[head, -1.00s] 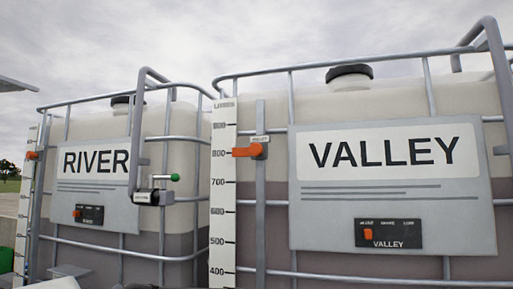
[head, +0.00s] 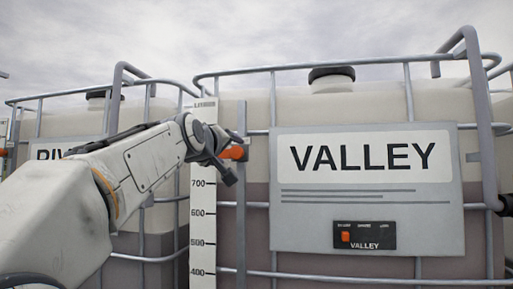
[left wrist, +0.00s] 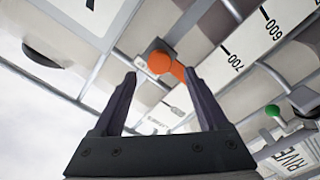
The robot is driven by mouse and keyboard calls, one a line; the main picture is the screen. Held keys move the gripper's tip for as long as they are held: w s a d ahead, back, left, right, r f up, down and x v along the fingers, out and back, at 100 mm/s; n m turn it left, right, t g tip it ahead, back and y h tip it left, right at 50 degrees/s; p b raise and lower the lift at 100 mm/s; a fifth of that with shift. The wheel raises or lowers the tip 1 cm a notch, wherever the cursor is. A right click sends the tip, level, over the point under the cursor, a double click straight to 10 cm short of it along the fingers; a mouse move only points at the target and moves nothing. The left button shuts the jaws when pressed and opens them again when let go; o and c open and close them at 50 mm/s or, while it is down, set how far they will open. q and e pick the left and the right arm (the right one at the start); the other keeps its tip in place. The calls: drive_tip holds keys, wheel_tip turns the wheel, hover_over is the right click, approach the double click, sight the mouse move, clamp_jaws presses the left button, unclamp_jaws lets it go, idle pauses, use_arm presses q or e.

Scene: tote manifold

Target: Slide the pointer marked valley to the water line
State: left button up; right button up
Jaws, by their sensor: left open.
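The orange pointer (head: 233,153) sits on the rail beside the white litre scale (head: 203,228) of the VALLEY tank, above the 700 mark. The tank's water line (head: 258,184), where the pale wall turns darker, lies lower, near the 700 mark. My left gripper (head: 226,168) is open at the pointer and hides part of it and of the scale. In the left wrist view the pointer's round orange knob (left wrist: 162,62) shows between and just beyond the open fingertips (left wrist: 160,78). I cannot tell whether they touch it. My right gripper is not in view.
The VALLEY sign board (head: 363,195) with a small control panel (head: 364,235) stands right of the rail. Metal cage bars (head: 300,71) surround the tank. A green-knobbed fitting (left wrist: 272,111) and the RIVER tank stand alongside.

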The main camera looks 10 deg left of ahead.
sight(236, 152)
use_arm(q)
drive_tip(key=w+p, duration=0.1)
drive_tip(key=w, duration=0.3)
drive_tip(key=shift+w+r, duration=0.1)
drive_tip(key=shift+w, duration=0.05)
drive_tip(key=shift+w+p, duration=0.35)
drive_tip(key=shift+w, duration=0.15)
clamp_jaws()
idle(0.9)
